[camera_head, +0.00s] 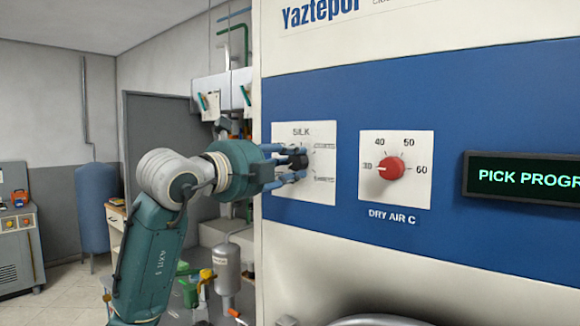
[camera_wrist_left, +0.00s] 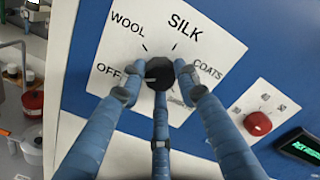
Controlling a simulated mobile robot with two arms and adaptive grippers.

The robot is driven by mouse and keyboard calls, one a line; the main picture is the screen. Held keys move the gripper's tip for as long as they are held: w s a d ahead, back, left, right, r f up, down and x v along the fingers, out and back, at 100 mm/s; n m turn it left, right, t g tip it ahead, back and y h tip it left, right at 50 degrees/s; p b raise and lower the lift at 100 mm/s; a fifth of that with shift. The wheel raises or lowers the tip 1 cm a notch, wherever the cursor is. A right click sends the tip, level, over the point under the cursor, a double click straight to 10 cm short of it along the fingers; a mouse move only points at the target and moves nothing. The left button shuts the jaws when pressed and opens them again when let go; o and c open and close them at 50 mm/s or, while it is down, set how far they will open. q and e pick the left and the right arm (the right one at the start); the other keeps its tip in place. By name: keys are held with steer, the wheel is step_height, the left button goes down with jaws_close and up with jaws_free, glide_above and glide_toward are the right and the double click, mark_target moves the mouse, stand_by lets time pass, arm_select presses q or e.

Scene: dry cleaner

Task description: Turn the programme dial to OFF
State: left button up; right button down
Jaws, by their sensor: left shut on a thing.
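The programme dial (camera_head: 298,158) is a black knob on a white plate (camera_head: 326,185) on the machine's blue panel. In the left wrist view the dial (camera_wrist_left: 159,73) shows among labels OFF, WOOL, SILK and COATS. A small pale mark shows on the dial's left side, roughly toward OFF, but fingers partly cover the dial and its exact setting is hard to tell. My left gripper (camera_head: 288,163) has its blue fingers shut around the dial; in the wrist view the three fingers (camera_wrist_left: 158,85) meet it from left, right and below. My right gripper is not in view.
A red DRY AIR C knob (camera_head: 391,168) sits to the right of the dial, pointing near 30. A display (camera_head: 525,178) farther right reads "PICK PROGR", cut off by the frame. Pipes and a metal canister (camera_head: 227,268) stand behind my left arm.

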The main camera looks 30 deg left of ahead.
arm_select(q)
steer(key=shift+w+d+f, duration=0.1)
steer(key=shift+d+f, duration=0.05)
steer(key=shift+f, duration=0.1)
steer(key=o, duration=1.2)
steer(key=shift+c, duration=0.2)
steer(key=shift+r, duration=0.15)
steer(key=shift+s, duration=0.2)
steer(key=s, duration=1.1)
steer(key=shift+s+a, duration=0.3)
steer(key=shift+a, duration=0.15)
